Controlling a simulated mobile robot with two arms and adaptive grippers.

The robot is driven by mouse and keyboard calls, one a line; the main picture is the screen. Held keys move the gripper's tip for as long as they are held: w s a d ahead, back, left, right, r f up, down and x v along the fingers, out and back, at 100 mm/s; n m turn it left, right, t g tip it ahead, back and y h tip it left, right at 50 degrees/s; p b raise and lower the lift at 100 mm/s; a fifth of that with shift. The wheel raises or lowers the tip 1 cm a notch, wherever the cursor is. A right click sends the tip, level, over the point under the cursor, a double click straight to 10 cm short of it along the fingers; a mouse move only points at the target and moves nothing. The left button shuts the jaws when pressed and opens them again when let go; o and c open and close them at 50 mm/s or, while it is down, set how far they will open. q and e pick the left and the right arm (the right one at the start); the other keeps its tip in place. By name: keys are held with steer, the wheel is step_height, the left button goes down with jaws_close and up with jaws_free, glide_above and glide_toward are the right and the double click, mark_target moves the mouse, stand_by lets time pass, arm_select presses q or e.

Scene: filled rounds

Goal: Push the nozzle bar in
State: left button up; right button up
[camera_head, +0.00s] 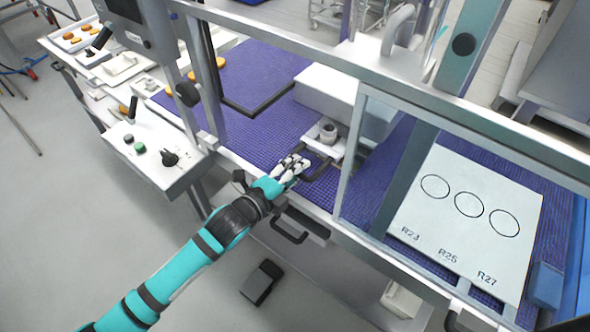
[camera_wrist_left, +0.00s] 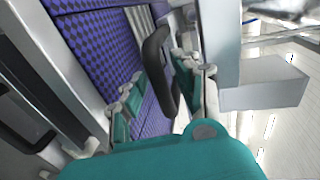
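The nozzle bar (camera_head: 325,148) is a pale block with a round grey nozzle on top, on the purple conveyor belt at the machine's front opening. A black handle (camera_head: 321,172) sticks out from its front. My left gripper (camera_head: 292,167) is at this handle, at the front edge of the frame. In the left wrist view the dark handle (camera_wrist_left: 157,70) shows between the spread fingers of my left gripper (camera_wrist_left: 158,84), with gaps at the sides. Whether a finger touches it I cannot tell. My right gripper is in neither view.
A metal frame post and clear guard (camera_head: 385,150) stand right of the nozzle bar. A white plate (camera_head: 465,225) with three circles lies farther right. A control box (camera_head: 155,155) with buttons is at the left. A drawer handle (camera_head: 290,230) sits below the arm's end.

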arm_select(q)
jaws_close()
